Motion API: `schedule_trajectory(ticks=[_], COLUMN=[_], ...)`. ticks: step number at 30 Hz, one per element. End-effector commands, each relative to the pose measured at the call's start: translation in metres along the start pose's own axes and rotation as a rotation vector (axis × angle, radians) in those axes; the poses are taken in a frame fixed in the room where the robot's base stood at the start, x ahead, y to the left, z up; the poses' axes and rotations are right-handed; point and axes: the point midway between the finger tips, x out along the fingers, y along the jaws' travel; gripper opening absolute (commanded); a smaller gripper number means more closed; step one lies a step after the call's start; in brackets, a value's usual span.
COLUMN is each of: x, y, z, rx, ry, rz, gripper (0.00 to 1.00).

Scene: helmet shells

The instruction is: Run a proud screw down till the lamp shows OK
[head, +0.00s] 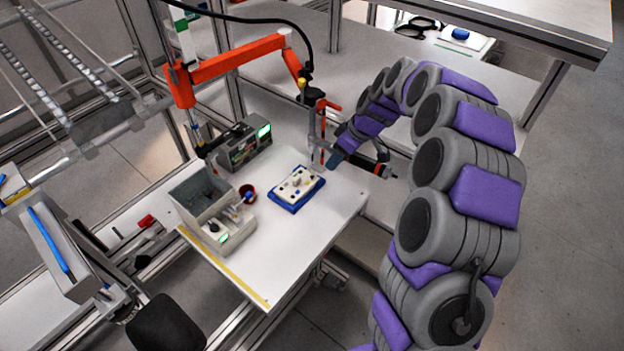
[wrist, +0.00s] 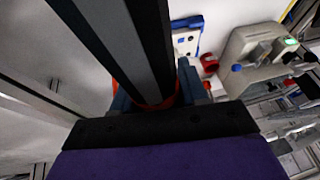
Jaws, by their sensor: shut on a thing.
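A white workpiece (head: 298,184) with several small fittings sits on a blue tray (head: 288,207) on the table. My gripper (head: 328,160) is just right of and above the workpiece. It is shut on the screwdriver (head: 315,148), which hangs below the orange arm. In the wrist view, the dark driver body (wrist: 142,45) runs between my blue fingers (wrist: 155,98), with a red ring by them. The workpiece (wrist: 186,42) shows partly beyond. The driver tip and screw heads cannot be made out. A grey control box (head: 244,148) has a lit green display (head: 263,131); its text is unreadable.
The orange support arm (head: 238,62) spans above the table. The table's front (head: 275,262) is clear, with a yellow edge strip.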

Motion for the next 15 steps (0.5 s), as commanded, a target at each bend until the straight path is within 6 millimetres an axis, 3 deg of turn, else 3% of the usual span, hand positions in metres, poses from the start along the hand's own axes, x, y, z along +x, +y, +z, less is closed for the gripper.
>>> schedule_trajectory(ticks=[6, 15], x=[0.0108, 0.0106], y=[0.0009, 0.0009], z=[0.0037, 0.0035], rx=[0.0, 0.0], ry=[-0.002, -0.001], rz=[-0.002, -0.001], gripper=[0.0, 0.0])
